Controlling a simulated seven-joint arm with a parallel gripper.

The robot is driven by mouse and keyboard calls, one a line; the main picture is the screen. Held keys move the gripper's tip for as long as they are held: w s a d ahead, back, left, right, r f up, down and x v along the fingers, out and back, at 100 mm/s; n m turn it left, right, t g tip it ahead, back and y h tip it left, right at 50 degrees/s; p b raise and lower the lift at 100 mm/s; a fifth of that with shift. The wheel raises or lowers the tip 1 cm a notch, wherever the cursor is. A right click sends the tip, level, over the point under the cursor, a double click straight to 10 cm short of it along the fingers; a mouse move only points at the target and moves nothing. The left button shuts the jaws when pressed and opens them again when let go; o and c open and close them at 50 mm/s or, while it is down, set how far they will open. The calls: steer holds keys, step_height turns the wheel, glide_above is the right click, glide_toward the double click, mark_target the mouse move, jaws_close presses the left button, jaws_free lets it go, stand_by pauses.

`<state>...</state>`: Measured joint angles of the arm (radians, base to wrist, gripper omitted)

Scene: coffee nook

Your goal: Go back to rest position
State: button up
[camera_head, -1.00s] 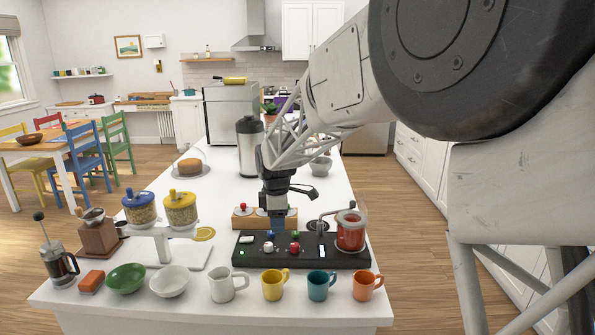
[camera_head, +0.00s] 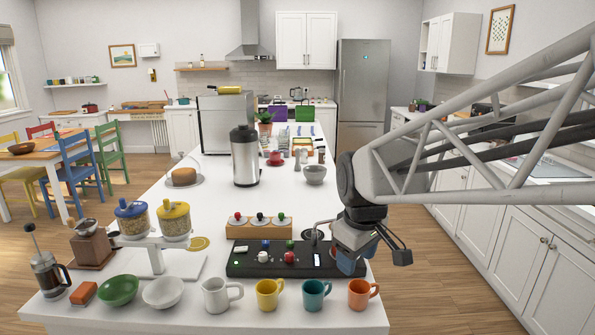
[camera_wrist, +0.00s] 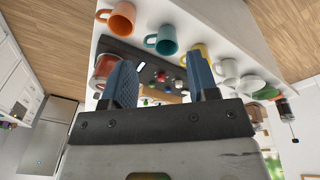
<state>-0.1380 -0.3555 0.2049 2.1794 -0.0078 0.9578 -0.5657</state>
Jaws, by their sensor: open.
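My gripper (camera_head: 350,262) is at the right end of the black panel (camera_head: 240,262) in the head view, near the counter's right edge. Its two blue fingers also show in the wrist view (camera_wrist: 163,78); they are apart with nothing held between them. The panel carries coloured knobs and a small lit display (camera_head: 317,259). A glass pot with red contents (camera_wrist: 104,66) shows beside one finger in the wrist view. In the head view my gripper hides most of that pot.
Grey-white, yellow (camera_head: 268,294), teal (camera_head: 316,294) and orange (camera_head: 361,293) mugs line the front edge. A wooden block with coloured knobs (camera_head: 258,229) stands behind the panel. A steel canister (camera_head: 245,156) stands farther back. The floor right of the counter is open.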

steer(key=s+d+f+m, duration=0.1)
steer(key=s+d+m, duration=0.2)
steer(key=s, duration=0.6)
steer(key=s+d+f+m, duration=0.2)
steer(key=s+d+m, duration=0.2)
steer(key=s, duration=0.6)
steer(key=shift+f+m+t, duration=0.3)
steer(key=shift+m+t, duration=0.1)
steer(key=shift+m, duration=0.3)
